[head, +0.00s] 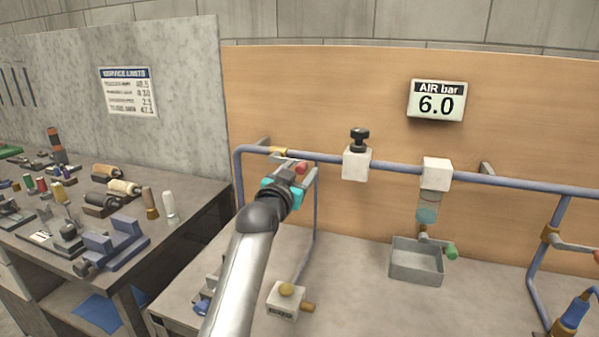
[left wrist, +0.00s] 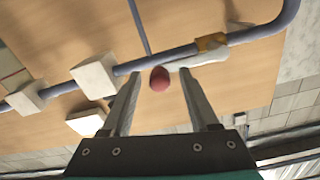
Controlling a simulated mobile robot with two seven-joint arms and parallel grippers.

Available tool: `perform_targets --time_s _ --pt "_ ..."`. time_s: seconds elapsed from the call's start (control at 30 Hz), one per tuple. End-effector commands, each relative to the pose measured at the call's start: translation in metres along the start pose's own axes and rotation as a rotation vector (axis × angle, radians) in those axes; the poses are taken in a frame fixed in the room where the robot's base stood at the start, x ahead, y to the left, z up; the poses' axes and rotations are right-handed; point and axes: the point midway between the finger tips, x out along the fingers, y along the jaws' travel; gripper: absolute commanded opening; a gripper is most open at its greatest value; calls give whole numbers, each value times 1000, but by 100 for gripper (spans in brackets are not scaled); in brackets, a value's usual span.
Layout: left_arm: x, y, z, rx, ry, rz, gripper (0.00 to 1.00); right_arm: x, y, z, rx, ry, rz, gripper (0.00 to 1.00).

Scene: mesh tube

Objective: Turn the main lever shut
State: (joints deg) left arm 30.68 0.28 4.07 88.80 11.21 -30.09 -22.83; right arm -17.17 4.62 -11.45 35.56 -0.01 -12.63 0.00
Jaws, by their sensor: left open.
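A grey lever (left wrist: 197,61) with a red knob (left wrist: 160,78) sits on a brass valve (left wrist: 211,42) on the blue pipe. The brass valve (head: 278,150) and red knob (head: 301,168) also show in the head view, with the lever mostly hidden by my gripper. My left gripper (head: 304,173) is open at the lever's knob end. In the left wrist view its two fingers (left wrist: 158,74) stand on either side of the knob, with gaps visible; I cannot tell the depth between them. My right gripper is out of view.
The blue pipe (head: 400,170) carries a regulator with a black knob (head: 359,139) and a white block (head: 437,173). The AIR bar display (head: 436,101) reads 6.0. A metal tray (head: 416,262) stands below. A cluttered bench (head: 170,240) is at left.

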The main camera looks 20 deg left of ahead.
Motion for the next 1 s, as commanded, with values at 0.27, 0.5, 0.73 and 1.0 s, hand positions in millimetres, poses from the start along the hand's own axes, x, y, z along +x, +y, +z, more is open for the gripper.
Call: perform_targets --time_s 0.27,0.5,0.73,1.0 --pt "0 0 0 0 0 0 58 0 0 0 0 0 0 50" --pt "0 0 0 0 0 0 31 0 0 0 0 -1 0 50" --pt "0 0 0 0 0 0 6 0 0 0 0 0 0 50" --pt "0 0 0 0 0 0 0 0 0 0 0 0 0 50"
